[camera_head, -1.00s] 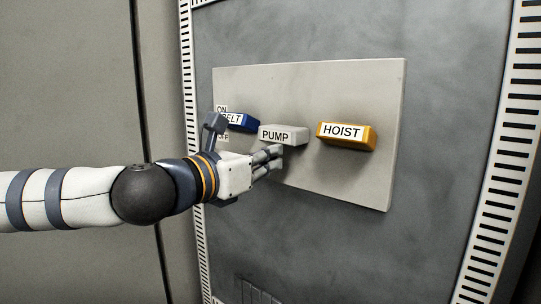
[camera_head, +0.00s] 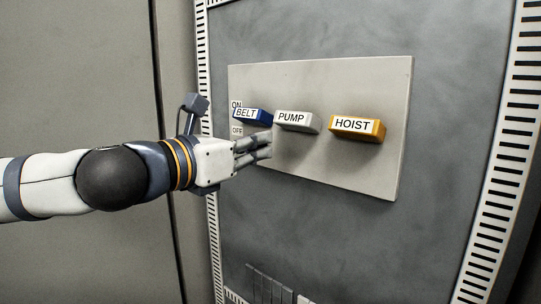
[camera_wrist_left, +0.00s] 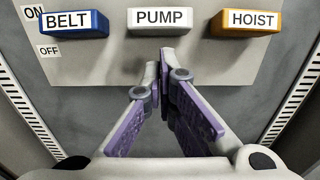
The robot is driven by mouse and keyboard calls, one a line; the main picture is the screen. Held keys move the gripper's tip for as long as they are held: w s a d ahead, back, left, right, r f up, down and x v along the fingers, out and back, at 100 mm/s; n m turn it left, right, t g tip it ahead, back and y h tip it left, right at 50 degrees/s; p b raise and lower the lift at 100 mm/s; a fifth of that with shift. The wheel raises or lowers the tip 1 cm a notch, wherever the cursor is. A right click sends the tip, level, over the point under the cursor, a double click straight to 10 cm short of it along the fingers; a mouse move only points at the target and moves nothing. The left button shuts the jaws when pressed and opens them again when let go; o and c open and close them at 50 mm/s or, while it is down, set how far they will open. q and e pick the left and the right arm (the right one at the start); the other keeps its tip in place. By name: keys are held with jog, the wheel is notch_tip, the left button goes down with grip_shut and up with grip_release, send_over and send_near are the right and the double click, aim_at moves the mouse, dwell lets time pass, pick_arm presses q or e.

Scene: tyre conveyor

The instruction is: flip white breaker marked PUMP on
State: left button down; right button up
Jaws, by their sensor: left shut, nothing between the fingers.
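The white PUMP breaker (camera_head: 297,122) sits between the two other levers on the pale panel. It also shows at the top of the left wrist view (camera_wrist_left: 159,20), level with its neighbours and nearer the ON label's height than the OFF label's. My left gripper (camera_head: 268,144) is shut and empty, below and to the left of the PUMP breaker, apart from it in the picture. In the left wrist view its fingertips (camera_wrist_left: 157,68) meet below the PUMP breaker. My right gripper is out of view.
The blue BELT breaker (camera_head: 252,116) is left of PUMP and the yellow HOIST breaker (camera_head: 357,129) is right. ON and OFF labels stand at the panel's left edge. The lower part of the panel (camera_head: 350,176) is clear.

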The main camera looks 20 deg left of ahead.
pick_arm(q)
jog(key=shift+s+a+r+p, duration=0.15)
jog(key=shift+s+a+r, duration=0.05)
jog(key=shift+s+r, duration=0.4)
jog(key=shift+s+a+r+p, duration=0.15)
jog(key=shift+s+a+r, duration=0.05)
jog(key=shift+s+r, duration=0.4)
